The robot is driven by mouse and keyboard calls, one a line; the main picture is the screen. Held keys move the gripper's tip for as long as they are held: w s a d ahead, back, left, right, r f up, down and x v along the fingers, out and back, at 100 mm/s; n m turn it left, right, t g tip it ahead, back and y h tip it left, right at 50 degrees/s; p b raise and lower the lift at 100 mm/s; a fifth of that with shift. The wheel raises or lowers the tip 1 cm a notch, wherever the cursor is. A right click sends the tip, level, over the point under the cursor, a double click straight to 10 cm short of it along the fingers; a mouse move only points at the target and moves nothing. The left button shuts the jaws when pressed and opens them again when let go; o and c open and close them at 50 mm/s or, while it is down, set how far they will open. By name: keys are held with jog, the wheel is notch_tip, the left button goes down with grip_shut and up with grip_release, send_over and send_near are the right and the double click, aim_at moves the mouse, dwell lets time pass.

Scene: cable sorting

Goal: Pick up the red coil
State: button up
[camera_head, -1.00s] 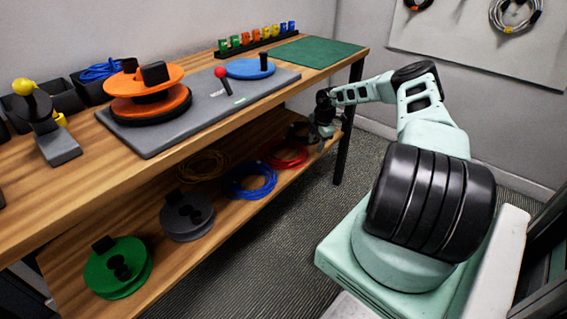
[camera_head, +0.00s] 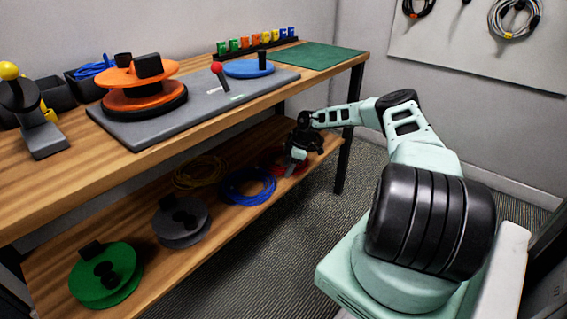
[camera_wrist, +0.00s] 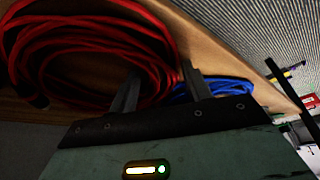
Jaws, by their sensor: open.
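The red coil (camera_wrist: 158,42) lies on the wooden lower shelf and fills the upper left of the wrist view. In the head view, it is mostly hidden behind my gripper (camera_head: 297,157), with a little red showing. My gripper is open, and its two dark fingers show in the wrist view (camera_wrist: 160,88). The fingers are apart at the coil's near right edge, with red strands visible between them. I cannot tell whether they touch the coil. The gripper holds nothing that I can see.
A blue coil (camera_head: 247,186) lies beside the red one, then a yellow coil (camera_head: 197,172), a grey reel (camera_head: 181,222) and a green reel (camera_head: 106,275). The workbench top (camera_head: 105,165) overhangs the shelf. A table leg (camera_head: 347,135) stands close to my arm.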

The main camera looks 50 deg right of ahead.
jog(key=shift+c, duration=0.3)
grip_shut()
jog(key=shift+r, duration=0.1)
jog(key=shift+r, duration=0.15)
